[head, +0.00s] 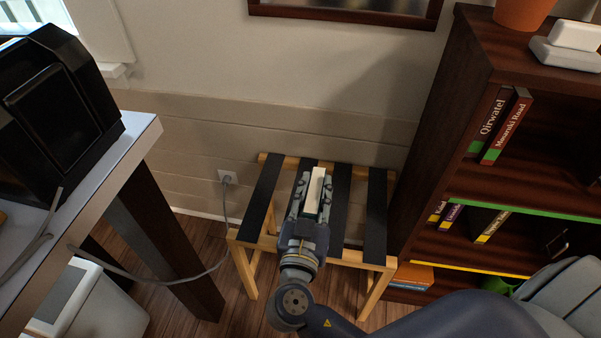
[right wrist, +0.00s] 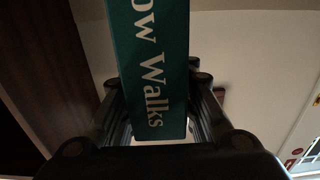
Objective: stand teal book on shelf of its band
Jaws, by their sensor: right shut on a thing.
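The teal book (right wrist: 155,70) is between the fingers of my right gripper (right wrist: 160,100), its spine reading "ow Walks"; the rest of the title is cut off. No coloured band can be made out on it. In the head view my right gripper (head: 311,203) is shut on the book, whose pale page edge (head: 315,191) faces up, above a slatted rack. The dark wooden bookcase (head: 425,165) stands at the right. One shelf edge has a green band (head: 530,207), the lower one a yellow band (head: 465,267). My left gripper is not in view.
Two green-labelled books (head: 505,125) stand at the left of the green-banded shelf, with free room right of them. Several yellow-labelled books (head: 452,215) stand below. The wooden rack with black straps (head: 375,205) is left of the bookcase; a desk (head: 90,205) is far left.

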